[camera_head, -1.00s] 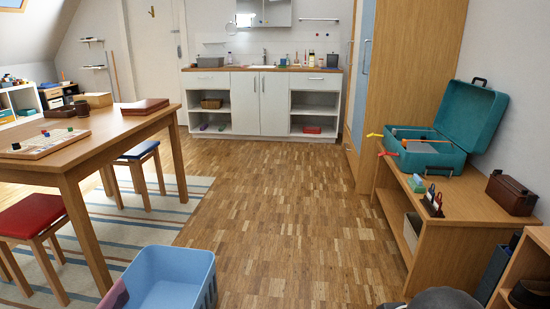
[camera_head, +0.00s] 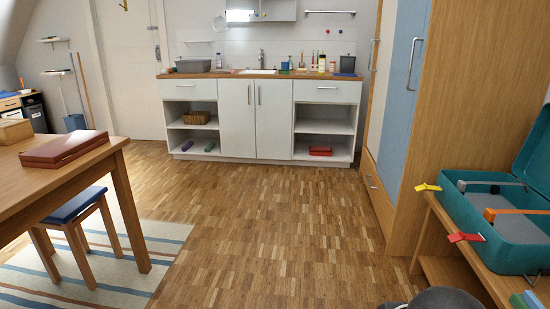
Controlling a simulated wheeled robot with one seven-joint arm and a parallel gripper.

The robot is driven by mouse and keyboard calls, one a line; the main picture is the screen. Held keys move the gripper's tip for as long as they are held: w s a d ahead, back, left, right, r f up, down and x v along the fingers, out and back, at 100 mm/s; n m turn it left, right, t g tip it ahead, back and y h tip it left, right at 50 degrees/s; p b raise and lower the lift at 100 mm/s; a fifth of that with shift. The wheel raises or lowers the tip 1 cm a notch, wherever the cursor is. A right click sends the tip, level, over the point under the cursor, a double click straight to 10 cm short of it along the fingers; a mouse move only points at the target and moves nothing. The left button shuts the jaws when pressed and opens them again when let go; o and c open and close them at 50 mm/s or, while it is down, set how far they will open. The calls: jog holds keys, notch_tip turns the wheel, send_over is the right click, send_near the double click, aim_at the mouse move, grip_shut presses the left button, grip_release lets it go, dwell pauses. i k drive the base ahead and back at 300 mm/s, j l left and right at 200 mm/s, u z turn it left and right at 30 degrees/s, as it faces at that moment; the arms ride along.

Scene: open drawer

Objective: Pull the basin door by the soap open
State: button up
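The white basin cabinet stands against the back wall. Its left door (camera_head: 236,120) and right door (camera_head: 274,120) meet in the middle under the sink (camera_head: 257,71), and both look shut. The left door's upright handle (camera_head: 249,95) and the right door's upright handle (camera_head: 259,95) sit close together near the top. My gripper is not in view; only a dark rounded part of my own body shows at the bottom edge.
Clear wooden floor (camera_head: 265,220) leads to the cabinet. A table (camera_head: 60,185) and blue-topped stool (camera_head: 72,208) stand left on a striped rug. A tall wardrobe (camera_head: 455,120) and a bench with an open teal case (camera_head: 500,235) stand right.

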aim_at(273, 97)
jog(key=i, duration=2.9)
jog(key=i+j, duration=0.1)
jog(key=i, duration=2.8)
jog(key=i+l+z, duration=0.05)
jog(key=l, duration=0.05)
